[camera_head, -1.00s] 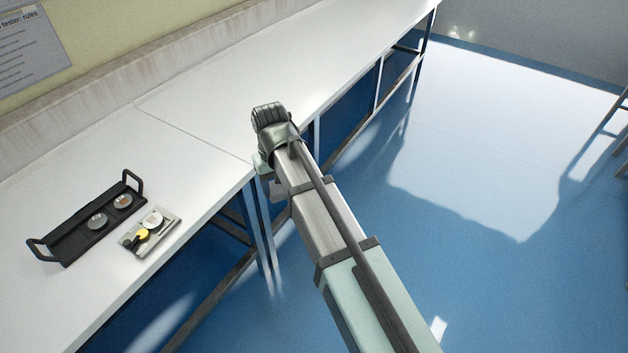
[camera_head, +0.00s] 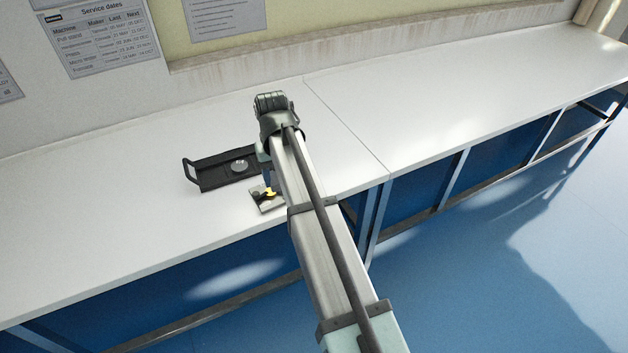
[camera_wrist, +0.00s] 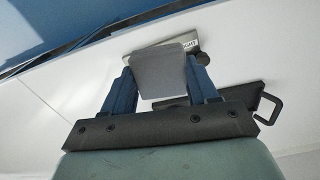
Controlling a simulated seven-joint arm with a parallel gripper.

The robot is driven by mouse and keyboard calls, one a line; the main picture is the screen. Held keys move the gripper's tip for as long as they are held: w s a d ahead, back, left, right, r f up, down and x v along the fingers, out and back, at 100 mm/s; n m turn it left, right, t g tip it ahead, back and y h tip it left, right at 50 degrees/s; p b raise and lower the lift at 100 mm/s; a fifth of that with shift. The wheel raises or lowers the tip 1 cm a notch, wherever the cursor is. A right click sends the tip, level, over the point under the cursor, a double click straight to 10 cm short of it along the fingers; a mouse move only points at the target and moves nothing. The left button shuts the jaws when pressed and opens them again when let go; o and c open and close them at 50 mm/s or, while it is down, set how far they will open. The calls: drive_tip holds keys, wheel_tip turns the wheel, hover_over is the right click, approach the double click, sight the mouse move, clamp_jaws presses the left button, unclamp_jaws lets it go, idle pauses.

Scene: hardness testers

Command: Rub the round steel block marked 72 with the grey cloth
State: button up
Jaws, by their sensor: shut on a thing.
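The grey cloth (camera_wrist: 160,72) is a flat grey pad between the two blue fingers of my gripper (camera_wrist: 163,75) in the wrist view. My gripper is shut on it. In the head view the blue fingers (camera_head: 267,177) show beside my arm, near the tray and a small plate; the cloth cannot be made out there. A round steel block (camera_head: 239,166) lies in the black tray (camera_head: 212,177), with a mark too small to read. My arm covers the tray's right end. In the wrist view the cloth and gripper hide most of the tray (camera_wrist: 262,103).
A small light plate (camera_head: 268,207) with yellow and black items on it lies in front of the tray, partly behind my arm. It also shows behind the cloth in the wrist view (camera_wrist: 190,41). The white bench (camera_head: 450,100) is clear to the right.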

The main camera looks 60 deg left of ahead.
drive_tip(key=shift+a+n, duration=0.7)
drive_tip(key=shift+a, duration=2.45)
drive_tip(key=shift+w+f, duration=0.15)
drive_tip(key=shift+f, duration=1.55)
drive_tip(key=shift+w+f, duration=0.15)
drive_tip(key=shift+f, duration=1.5)
drive_tip(key=shift+w+f, duration=0.3)
drive_tip(key=shift+w, duration=0.45)
drive_tip(key=shift+c, duration=0.4)
drive_tip(key=shift+w+a, duration=0.1)
drive_tip(key=shift+w, duration=1.1)
drive_tip(key=s, duration=0.4)
wheel_tip(320, 180, up, 8)
drive_tip(key=shift+r, duration=0.15)
